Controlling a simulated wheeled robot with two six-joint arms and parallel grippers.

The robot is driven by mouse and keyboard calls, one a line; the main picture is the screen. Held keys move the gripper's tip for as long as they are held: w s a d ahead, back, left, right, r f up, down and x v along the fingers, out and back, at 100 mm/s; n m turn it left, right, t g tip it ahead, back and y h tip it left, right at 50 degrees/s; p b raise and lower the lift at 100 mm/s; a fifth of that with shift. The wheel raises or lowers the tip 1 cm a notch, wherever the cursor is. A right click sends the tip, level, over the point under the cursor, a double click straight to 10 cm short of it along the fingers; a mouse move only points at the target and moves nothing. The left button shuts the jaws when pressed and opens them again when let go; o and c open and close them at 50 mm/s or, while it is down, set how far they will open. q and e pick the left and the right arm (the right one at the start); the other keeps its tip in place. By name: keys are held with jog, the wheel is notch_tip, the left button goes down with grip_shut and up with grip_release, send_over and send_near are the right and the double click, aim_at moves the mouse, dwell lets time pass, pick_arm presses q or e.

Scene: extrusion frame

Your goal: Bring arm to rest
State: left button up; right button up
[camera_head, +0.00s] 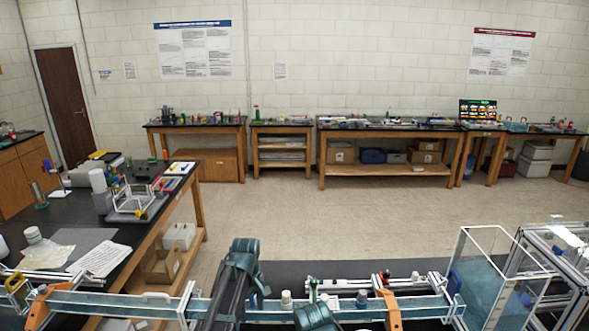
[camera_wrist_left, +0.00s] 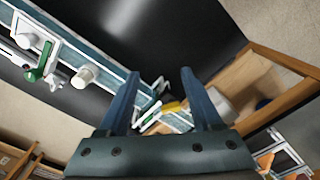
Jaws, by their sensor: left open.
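My left gripper (camera_wrist_left: 158,72) is open, with two blue fingers apart in the left wrist view and nothing clasped between them. Behind the fingers, a long blue-and-white rail (camera_wrist_left: 65,45) and a small yellow part (camera_wrist_left: 173,107) show lower down. In the head view my dark teal left arm stands over the near bench at the lower middle, in front of part of the frame; its fingertips are hard to make out there. The long extrusion frame (camera_head: 118,303) runs across the bottom, with an orange bracket (camera_head: 390,308) at its right part. My right gripper cannot be made out.
A clear-walled box frame (camera_head: 488,262) stands at the right end of the near bench. White and green fittings (camera_head: 313,288) sit along the rails. A black side bench (camera_head: 68,212) at left holds papers and a white wire frame (camera_head: 133,197). The floor (camera_head: 330,215) beyond is clear.

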pick_arm(q)
jog(key=s+d+f+m+b, duration=0.3)
jog(key=s+f+m+b, duration=0.3)
jog(key=s+f+b, duration=0.4)
jog(key=s+d+f+m+y+b, duration=0.1)
jog(key=s+d+f+m+b, duration=0.2)
jog(key=s+f+m+b, duration=0.4)
jog(key=s+f+b, duration=0.4)
jog(key=shift+s+d+f, duration=0.3)
jog(key=shift+d+f, duration=0.05)
